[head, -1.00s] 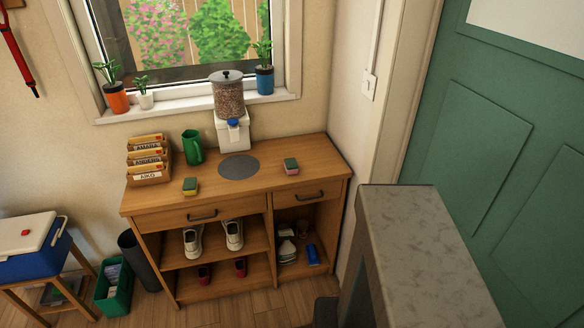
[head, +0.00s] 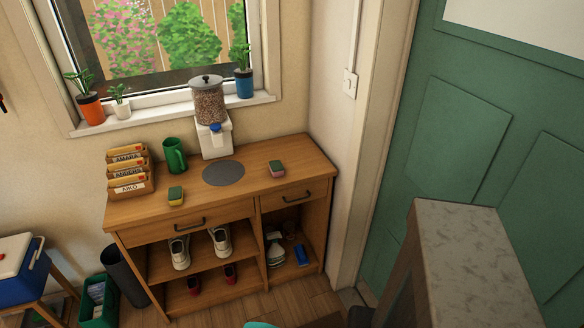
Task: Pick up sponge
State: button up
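The cabinet's front edge is clear. A stone-topped block (head: 463,250) stands at the right, before a green door (head: 500,150).

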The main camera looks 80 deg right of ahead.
aim_at(276, 169)
jog(key=z, duration=0.9)
jog(key=i, duration=0.55)
jog(key=u, duration=0.05)
jog(key=k, duration=0.6)
jog(key=u, duration=0.2)
jog(key=i, duration=0.15)
jog(key=z, duration=0.15)
